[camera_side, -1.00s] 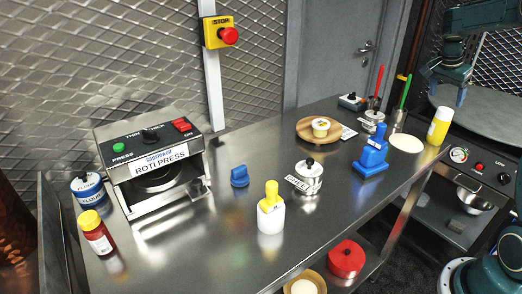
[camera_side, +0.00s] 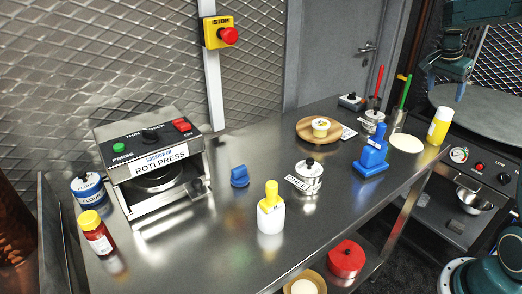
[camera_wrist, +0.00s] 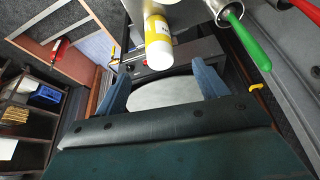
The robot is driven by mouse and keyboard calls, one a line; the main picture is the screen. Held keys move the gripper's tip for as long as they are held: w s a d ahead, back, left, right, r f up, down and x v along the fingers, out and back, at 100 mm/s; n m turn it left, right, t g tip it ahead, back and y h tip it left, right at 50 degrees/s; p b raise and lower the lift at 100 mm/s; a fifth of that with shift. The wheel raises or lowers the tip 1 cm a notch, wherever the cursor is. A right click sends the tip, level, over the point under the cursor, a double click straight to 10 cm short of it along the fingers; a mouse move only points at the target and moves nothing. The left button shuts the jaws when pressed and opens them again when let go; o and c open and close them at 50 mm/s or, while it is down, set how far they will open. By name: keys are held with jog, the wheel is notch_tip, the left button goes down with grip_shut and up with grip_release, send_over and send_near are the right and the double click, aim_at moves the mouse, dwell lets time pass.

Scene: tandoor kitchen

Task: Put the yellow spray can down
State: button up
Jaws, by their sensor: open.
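The yellow spray can (camera_side: 438,127), yellow with a white top, stands upright at the right end of the steel table (camera_side: 340,205). My gripper (camera_side: 446,86) is above and a little right of it in the side view, apart from it, with its two blue fingers spread. In the wrist view the can (camera_wrist: 159,48) shows beyond the fingers, in line with the gap between them. Nothing is held between the fingers.
A green-handled tool stands in a metal cup (camera_side: 397,119) left of the can. A large round grey plate (camera_side: 480,110) lies right of the table.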

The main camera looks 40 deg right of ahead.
jog(key=s+a+r+n+t+y, duration=0.15)
jog(key=a+r+n, duration=0.3)
jog(key=a, duration=0.65)
jog(key=s+a+r+n+t+h, duration=0.1)
jog(key=a+r+n+t, duration=0.3)
jog(key=a, duration=0.8)
jog(key=s+a+f+n+y, duration=0.2)
jog(key=s+a+n, duration=0.3)
jog(key=s+a, duration=0.2)
jog(key=s+a+f+n+y, duration=0.2)
jog(key=s+a+n, duration=0.4)
jog(key=a, duration=0.4)
jog(key=shift+s+f, duration=0.35)
jog(key=shift+f, duration=0.15)
jog(key=shift+a+t, duration=0.1)
jog(key=shift+t, duration=0.15)
